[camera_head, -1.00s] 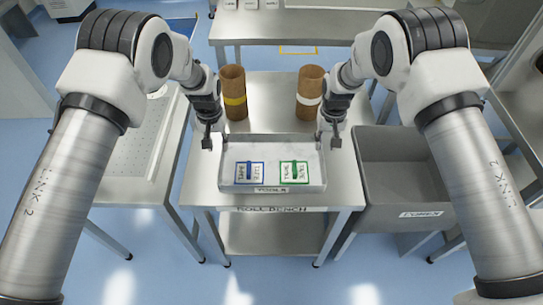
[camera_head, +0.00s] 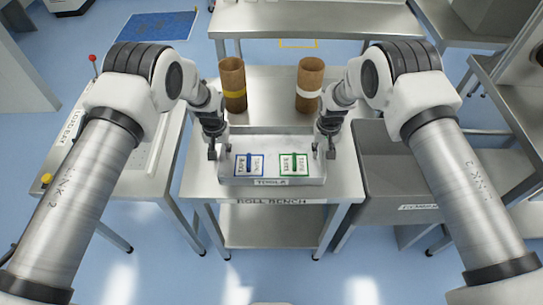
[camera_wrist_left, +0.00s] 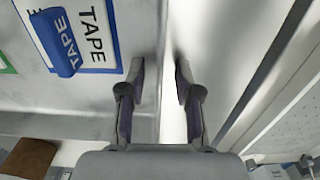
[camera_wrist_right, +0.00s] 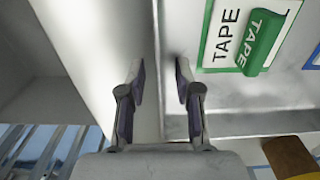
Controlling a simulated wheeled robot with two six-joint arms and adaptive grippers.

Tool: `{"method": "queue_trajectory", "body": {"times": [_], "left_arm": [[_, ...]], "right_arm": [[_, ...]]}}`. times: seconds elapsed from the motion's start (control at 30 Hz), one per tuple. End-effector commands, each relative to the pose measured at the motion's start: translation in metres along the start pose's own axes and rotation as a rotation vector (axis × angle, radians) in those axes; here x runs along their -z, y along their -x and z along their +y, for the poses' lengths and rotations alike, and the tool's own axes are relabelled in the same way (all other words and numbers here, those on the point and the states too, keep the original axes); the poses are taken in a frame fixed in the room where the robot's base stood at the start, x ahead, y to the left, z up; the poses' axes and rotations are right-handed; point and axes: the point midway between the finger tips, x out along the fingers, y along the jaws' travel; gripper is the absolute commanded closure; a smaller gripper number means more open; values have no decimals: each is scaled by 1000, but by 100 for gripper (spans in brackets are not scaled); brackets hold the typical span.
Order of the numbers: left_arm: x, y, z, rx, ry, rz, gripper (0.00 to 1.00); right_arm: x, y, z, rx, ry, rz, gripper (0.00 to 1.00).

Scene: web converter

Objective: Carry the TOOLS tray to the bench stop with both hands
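The grey metal TOOLS tray (camera_head: 308,181) lies on the roll bench (camera_head: 345,190). Inside it are a blue tape item on a blue-framed card (camera_head: 249,164) and a green tape item on a green-framed card (camera_head: 293,165). My left gripper (camera_head: 217,153) is at the tray's left wall. In the left wrist view its fingers (camera_wrist_left: 162,84) are apart, one on each side of the wall. My right gripper (camera_head: 323,153) is at the right wall. In the right wrist view its fingers (camera_wrist_right: 160,84) also stand apart around the wall. I cannot make out the bench stop.
Two brown rolls stand upright behind the tray, one with a yellow band (camera_head: 233,84) and one with a white band (camera_head: 309,84). A grey bin (camera_head: 385,208) adjoins the bench on the right. A steel table (camera_head: 140,183) stands left. Clear bench surface lies between the rolls.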

Motion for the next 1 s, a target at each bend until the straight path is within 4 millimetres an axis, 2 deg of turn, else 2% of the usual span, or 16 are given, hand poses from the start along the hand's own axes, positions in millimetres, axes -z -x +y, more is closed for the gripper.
{"method": "queue_trajectory", "body": {"times": [0.03,0.1,0.13,0.57,0.67,1.0], "left_arm": [[0,0,0,0,0,0,67],[0,0,0,0,0,0,91],[0,0,0,0,0,0,100],[0,3,0,0,0,1,100],[1,10,0,0,0,1,100],[0,51,0,0,0,1,100]], "right_arm": [[0,0,0,0,0,0,67],[0,0,0,0,0,0,91],[0,0,0,0,0,0,100],[0,3,0,0,0,1,100],[0,10,0,0,0,1,100],[0,51,0,0,0,1,100]]}}
